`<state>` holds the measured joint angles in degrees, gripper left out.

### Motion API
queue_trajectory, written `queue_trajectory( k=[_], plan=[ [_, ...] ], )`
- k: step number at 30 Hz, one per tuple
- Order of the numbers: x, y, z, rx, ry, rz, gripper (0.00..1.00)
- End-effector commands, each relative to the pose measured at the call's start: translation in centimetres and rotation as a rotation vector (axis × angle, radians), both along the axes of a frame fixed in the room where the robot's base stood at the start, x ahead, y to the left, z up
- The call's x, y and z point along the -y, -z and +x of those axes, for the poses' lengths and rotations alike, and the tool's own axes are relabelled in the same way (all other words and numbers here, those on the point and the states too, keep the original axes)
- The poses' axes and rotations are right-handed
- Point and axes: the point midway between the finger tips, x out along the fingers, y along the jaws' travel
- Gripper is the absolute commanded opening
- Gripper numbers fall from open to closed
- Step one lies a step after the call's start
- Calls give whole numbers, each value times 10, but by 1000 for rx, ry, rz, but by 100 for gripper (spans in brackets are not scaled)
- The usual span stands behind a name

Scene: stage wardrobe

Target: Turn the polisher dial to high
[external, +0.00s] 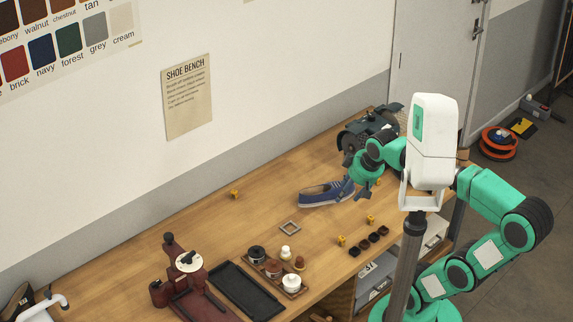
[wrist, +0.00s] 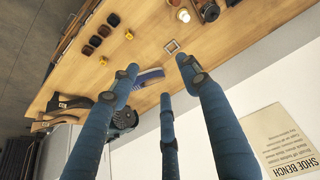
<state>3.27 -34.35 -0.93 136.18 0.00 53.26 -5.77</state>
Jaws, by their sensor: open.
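The polisher (external: 368,128) is a dark green machine at the far end of the bench, partly hidden behind my arm. Its dial cannot be made out in either view. A round dark bristly part, likely the polisher's brush wheel (wrist: 124,118), shows behind the left finger in the wrist view. My gripper (external: 362,187) is open and empty, in front of the polisher and close to the blue shoe in the picture. In the wrist view its blue fingers (wrist: 160,78) are spread apart, touching nothing that I can tell.
A blue shoe (external: 322,193) lies on the wooden bench (external: 215,225). Yellow pieces (external: 341,240), several small dark pots (external: 370,240), a square frame (external: 290,228), a black tray (external: 245,290) and a maroon stand (external: 172,265) are also there. The bench behind the shoe is mostly clear.

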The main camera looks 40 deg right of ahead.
Motion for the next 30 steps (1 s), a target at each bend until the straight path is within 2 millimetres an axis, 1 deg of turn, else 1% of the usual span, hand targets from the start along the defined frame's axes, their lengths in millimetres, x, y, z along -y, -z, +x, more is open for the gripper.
queue_trajectory(
  k=[1, 3, 8, 15, 21, 26, 30],
  plan=[
    [5, -14, 12, -10, -2, -7, 46],
    [12, -28, 27, -21, -12, -17, 46],
    [29, -54, 62, -49, -33, -39, 46],
    [60, -89, 115, -91, -65, -67, 46],
    [90, -111, 159, -124, -93, -87, 46],
    [117, -124, 193, -152, -117, -101, 46],
    [143, -133, 223, -176, -137, -110, 46]
  ],
)
